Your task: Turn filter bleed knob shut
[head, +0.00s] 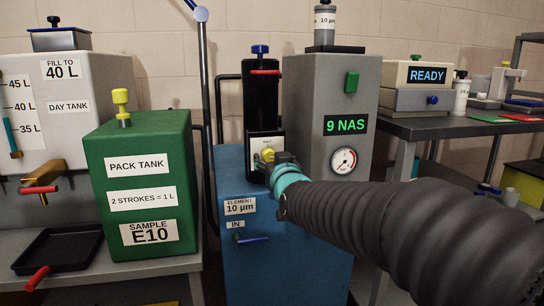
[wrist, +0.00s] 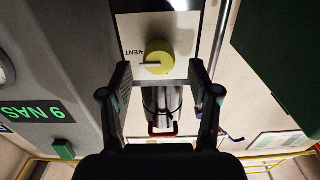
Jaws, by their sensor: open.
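The filter bleed knob is a round yellow knob (head: 267,154) on a white plate on the front of the black filter housing (head: 261,100). In the wrist view the yellow knob (wrist: 158,58) sits by the word VENT, with a pale bar across it pointing left toward that word. My gripper (head: 277,163) is at the housing front, partly covering the plate in the head view. In the wrist view my gripper (wrist: 159,74) is open, with one finger to each side of the knob. I see gaps between both fingers and the knob. Contact is not visible.
The grey 9 NAS unit (head: 318,88) stands close on the right of the housing. The green pack tank (head: 140,190) stands to the left. Below is the blue cabinet (head: 240,270) with a blue lever (head: 252,239). A red handle (head: 265,72) is on the housing's upper part.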

